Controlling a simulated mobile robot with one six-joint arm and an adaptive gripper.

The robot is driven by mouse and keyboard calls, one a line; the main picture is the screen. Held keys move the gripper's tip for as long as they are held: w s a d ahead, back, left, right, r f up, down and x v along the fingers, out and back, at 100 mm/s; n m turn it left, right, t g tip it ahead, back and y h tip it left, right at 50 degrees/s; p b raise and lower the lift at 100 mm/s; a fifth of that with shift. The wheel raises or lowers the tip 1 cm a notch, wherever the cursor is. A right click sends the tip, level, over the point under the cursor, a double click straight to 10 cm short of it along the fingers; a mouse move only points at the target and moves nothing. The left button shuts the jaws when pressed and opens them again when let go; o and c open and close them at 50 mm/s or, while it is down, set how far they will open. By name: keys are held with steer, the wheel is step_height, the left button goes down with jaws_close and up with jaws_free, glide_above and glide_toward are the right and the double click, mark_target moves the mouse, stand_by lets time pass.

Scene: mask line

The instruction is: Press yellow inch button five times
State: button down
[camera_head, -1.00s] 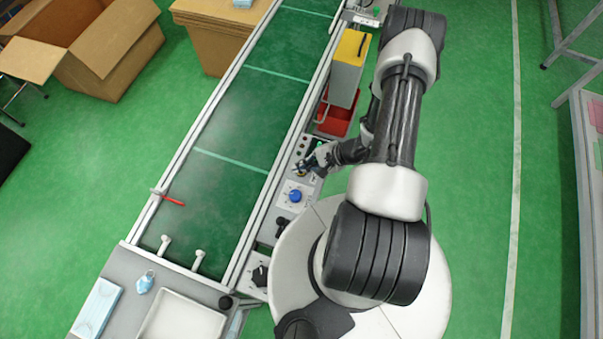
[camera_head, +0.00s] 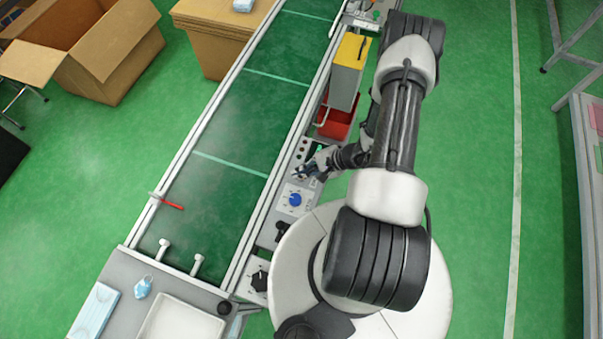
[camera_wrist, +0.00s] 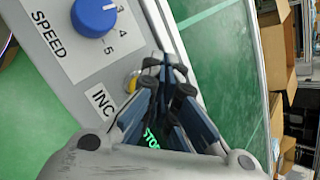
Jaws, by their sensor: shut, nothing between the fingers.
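The yellow inch button (camera_wrist: 131,82) shows in part in the wrist view, next to the "INC" label (camera_wrist: 103,100) on the grey control panel (camera_wrist: 75,75). My gripper (camera_wrist: 166,66) is shut and empty. Its fingertips lie just right of the button in this view and cover part of it. I cannot tell whether they touch it. In the head view, my gripper (camera_head: 301,172) is over the panel, just above the blue speed knob (camera_head: 295,200), and the yellow button is hidden or too small to make out.
The blue speed knob (camera_wrist: 94,17) is close by on the panel. The green conveyor (camera_head: 215,140) runs alongside the panel. A red bin (camera_head: 335,124) and a yellow-topped grey box (camera_head: 347,75) stand beyond the gripper.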

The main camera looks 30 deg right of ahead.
steer(key=shift+f, duration=0.1)
stand_by(0.5)
steer(key=shift+f+b, duration=0.35)
steer(key=shift+b, duration=0.2)
steer(key=shift+f+b, duration=0.4)
steer(key=shift+b, duration=0.05)
stand_by(0.4)
steer(key=shift+r, duration=0.15)
steer(key=shift+r+p, duration=0.5)
steer(key=shift+r, duration=0.25)
steer(key=shift+r+p, duration=1.55)
steer(key=shift+r, duration=0.95)
